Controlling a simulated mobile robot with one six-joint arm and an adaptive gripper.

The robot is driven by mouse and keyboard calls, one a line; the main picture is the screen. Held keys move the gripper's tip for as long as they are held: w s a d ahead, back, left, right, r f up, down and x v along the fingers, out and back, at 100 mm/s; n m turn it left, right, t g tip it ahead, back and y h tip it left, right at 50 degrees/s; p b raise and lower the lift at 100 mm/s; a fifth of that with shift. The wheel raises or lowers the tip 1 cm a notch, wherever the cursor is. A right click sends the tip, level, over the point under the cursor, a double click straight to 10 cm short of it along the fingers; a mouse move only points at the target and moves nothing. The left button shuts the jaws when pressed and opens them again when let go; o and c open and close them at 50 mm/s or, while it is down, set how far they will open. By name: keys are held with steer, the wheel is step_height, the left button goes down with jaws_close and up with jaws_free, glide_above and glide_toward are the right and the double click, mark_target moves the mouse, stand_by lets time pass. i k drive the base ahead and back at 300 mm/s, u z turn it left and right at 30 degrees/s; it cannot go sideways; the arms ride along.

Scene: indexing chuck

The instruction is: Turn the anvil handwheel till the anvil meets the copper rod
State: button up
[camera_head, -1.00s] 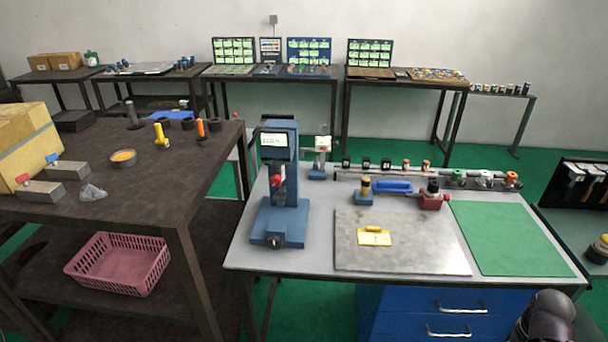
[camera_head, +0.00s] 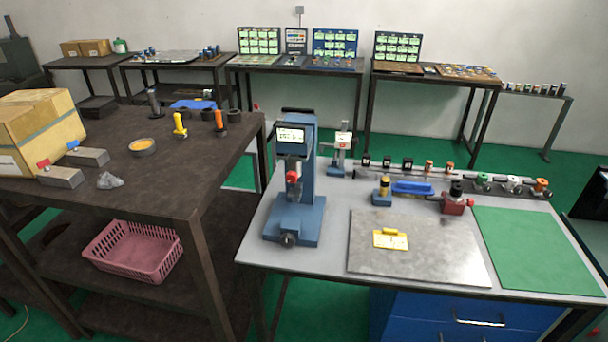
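A blue bench instrument (camera_head: 308,185) with a lit display (camera_head: 291,136) stands upright at the left of the grey workbench (camera_head: 345,192). A red part (camera_head: 292,177) sits under its head, above the base. A dark round knob (camera_head: 288,240) is at the front of the base. I cannot tell which part is the anvil or its handwheel, and no copper rod can be made out at this size. My gripper is not in view.
A grey plate (camera_head: 440,262) with a yellow item (camera_head: 391,239) and a green mat (camera_head: 540,250) lie right of the instrument. Small tools line the bench's back. A dark table (camera_head: 90,195) with boxes stands at left, a narrow gap between.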

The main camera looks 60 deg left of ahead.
mark_target(287, 241)
steer(key=z, duration=0.1)
steer(key=k, duration=1.5)
steer(key=u, duration=1.65)
steer(key=i, duration=1)
steer(key=z, duration=0.1)
